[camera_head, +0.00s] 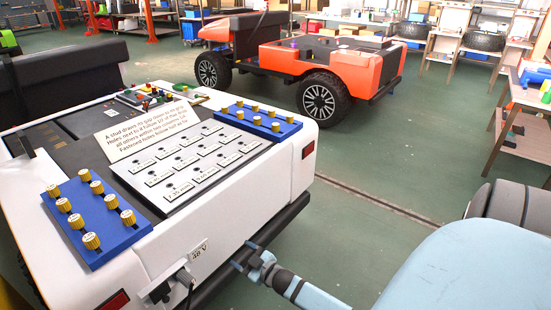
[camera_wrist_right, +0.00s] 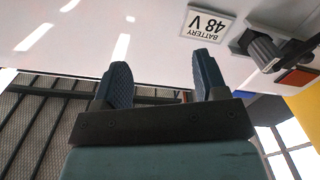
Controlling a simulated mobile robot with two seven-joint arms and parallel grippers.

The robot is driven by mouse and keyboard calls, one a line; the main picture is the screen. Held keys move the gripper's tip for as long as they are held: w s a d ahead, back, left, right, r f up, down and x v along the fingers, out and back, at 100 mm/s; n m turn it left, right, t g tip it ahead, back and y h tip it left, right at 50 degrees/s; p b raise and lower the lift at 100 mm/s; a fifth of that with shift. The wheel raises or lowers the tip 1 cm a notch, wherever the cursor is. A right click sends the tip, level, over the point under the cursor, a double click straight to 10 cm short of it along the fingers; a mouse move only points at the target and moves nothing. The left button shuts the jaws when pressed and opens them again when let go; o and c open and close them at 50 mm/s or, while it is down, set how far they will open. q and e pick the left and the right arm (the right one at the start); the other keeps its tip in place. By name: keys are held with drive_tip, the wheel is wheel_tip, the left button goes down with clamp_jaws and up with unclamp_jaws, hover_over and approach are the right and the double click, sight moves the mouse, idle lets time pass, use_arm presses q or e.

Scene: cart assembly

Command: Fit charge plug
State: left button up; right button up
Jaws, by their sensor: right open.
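The white cart (camera_head: 235,200) fills the left of the head view. A 48 V battery label (camera_head: 198,250) is on its rear face; it also shows in the wrist view (camera_wrist_right: 208,23). Beside the label is a grey socket housing (camera_head: 184,274) with a dark plug (camera_wrist_right: 265,52) at it. I cannot tell whether the plug is fully seated. My right gripper (camera_head: 246,257) is close to the rear face, to the right of the label and plug in the head view. In the wrist view its fingers (camera_wrist_right: 163,76) are apart with nothing between them. My left gripper is not in view.
Blue racks with yellow knobs (camera_head: 92,218) (camera_head: 249,117) and a printed sign (camera_head: 150,128) sit on the cart top. A dark bumper (camera_head: 285,223) runs below the rear face. An orange vehicle (camera_head: 290,60) stands behind. The green floor (camera_head: 400,160) between is clear.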

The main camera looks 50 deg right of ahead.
drive_tip(key=d+r+g, duration=0.1)
drive_tip(key=d+r, duration=0.1)
drive_tip(key=d, duration=0.4)
drive_tip(key=d+r+g+y, duration=0.1)
drive_tip(key=d+r, duration=0.2)
drive_tip(key=d, duration=0.4)
drive_tip(key=shift+w+d+r+n, duration=0.3)
drive_tip(key=shift+w+r+n, duration=0.05)
drive_tip(key=shift+n, duration=0.05)
